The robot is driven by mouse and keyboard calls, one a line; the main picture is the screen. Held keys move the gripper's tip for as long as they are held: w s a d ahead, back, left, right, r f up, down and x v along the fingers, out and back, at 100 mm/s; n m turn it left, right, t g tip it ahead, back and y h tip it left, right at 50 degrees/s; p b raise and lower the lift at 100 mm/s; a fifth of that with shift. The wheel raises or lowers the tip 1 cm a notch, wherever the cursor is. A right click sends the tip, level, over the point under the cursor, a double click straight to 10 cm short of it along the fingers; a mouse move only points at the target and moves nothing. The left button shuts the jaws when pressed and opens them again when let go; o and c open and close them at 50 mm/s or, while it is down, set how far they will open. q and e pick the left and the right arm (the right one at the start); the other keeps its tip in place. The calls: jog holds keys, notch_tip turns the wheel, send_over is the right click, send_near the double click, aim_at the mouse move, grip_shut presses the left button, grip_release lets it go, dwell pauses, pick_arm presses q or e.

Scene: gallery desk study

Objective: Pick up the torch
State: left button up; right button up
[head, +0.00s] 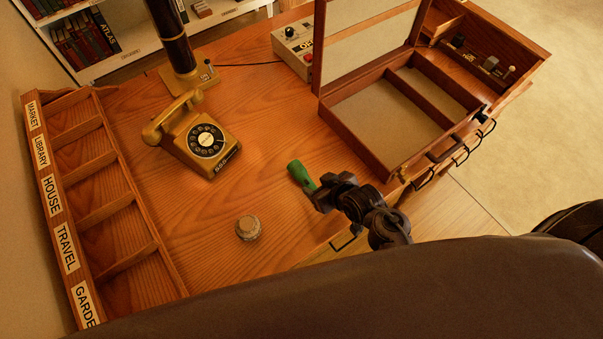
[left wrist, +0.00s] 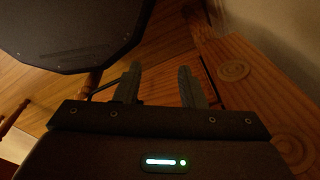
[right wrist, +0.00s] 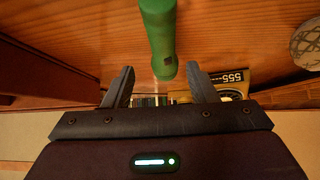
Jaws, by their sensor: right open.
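The green torch (head: 301,175) lies on the wooden desk, right of the telephone. My right gripper (head: 318,196) is at the torch's near end, and its arm comes from the right. In the right wrist view the torch (right wrist: 158,38) reaches down to between the tips of the open fingers (right wrist: 160,74), with a gap on each side. My left gripper is not seen in the head view. In the left wrist view its fingers (left wrist: 158,72) stand apart with nothing between them.
A yellow telephone (head: 199,140) and a round grey-brown object (head: 248,228) stand on the desk. An open wooden case (head: 357,144) is behind the right gripper. A labelled divided rack (head: 64,232) lines the left side. The desk's middle is clear.

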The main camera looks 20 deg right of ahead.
aim_at(309, 183)
jog(key=shift+p+x, duration=0.4)
jog(key=shift+x, duration=0.4)
jog(key=x, duration=0.3)
jog(key=shift+a+f, duration=0.15)
jog(key=shift+a, duration=0.1)
jog(key=shift+w+f, duration=0.2)
pick_arm(q)
jog(key=shift+s+d+r, duration=0.55)
jog(key=shift+s+r, duration=0.1)
jog(key=shift+r, duration=0.05)
pick_arm(e)
grip_shut()
